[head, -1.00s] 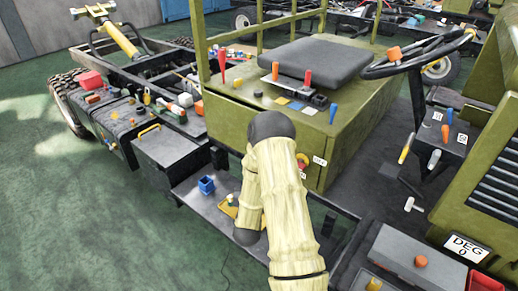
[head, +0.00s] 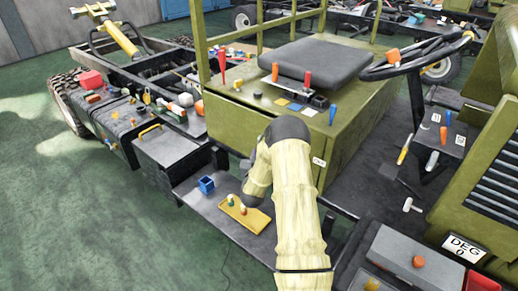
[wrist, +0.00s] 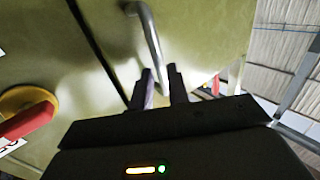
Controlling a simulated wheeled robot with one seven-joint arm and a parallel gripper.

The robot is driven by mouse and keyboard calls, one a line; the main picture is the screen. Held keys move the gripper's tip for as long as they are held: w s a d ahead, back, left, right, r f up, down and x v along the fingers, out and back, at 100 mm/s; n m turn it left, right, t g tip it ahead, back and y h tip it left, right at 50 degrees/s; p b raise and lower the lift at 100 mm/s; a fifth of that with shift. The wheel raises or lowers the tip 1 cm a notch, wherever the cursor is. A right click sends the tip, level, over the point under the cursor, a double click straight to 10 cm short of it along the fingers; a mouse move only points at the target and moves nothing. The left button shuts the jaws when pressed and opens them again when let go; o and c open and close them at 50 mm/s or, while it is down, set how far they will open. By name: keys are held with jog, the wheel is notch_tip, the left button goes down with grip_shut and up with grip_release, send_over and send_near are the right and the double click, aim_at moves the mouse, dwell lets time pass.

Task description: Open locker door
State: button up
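The green box (head: 262,105) under the seat shows in the head view, with my arm in front of its front side. In the wrist view, a green panel (wrist: 90,50) with a dark seam fills much of the picture. A bent metal handle (wrist: 150,32) is mounted on the green surface near the seam. My gripper (wrist: 162,82) has its two dark fingers apart, with the lower end of the handle at the gap between their tips. I cannot tell whether they touch it. The gripper itself is hidden behind my arm in the head view.
A red knob on a yellow round base (wrist: 28,108) is at the left in the wrist view. A yellow tray (head: 240,216) and blue cup (head: 206,185) lie on the low dark shelf. A grey box (head: 415,262) stands at lower right. Green floor is free at left.

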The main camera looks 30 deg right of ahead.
jog(key=shift+x, duration=1.95)
grip_shut()
